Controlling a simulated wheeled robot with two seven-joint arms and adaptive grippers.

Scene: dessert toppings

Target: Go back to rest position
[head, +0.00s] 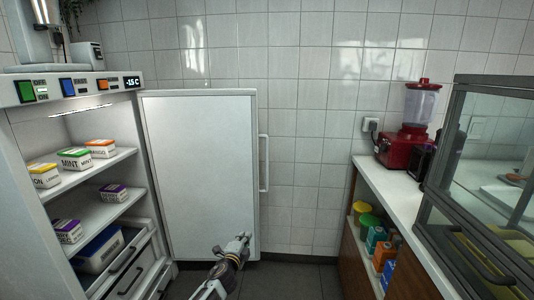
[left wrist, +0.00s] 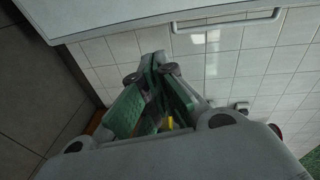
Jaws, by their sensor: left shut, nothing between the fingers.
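My left gripper (head: 243,240) is low in the middle of the head view, in front of the open fridge door (head: 200,170). Its arm comes up from the bottom edge. In the left wrist view the left gripper's fingers (left wrist: 158,62) are together at the tips with nothing between them. The fridge door also shows along the top of the left wrist view (left wrist: 150,15). My right gripper is in neither view.
The open fridge at left holds small boxes such as the mint box (head: 74,159) on its shelves. A white counter (head: 385,190) at right carries a red blender (head: 403,148). A glass display case (head: 490,170) stands at far right. Dark floor (head: 290,275) is clear between them.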

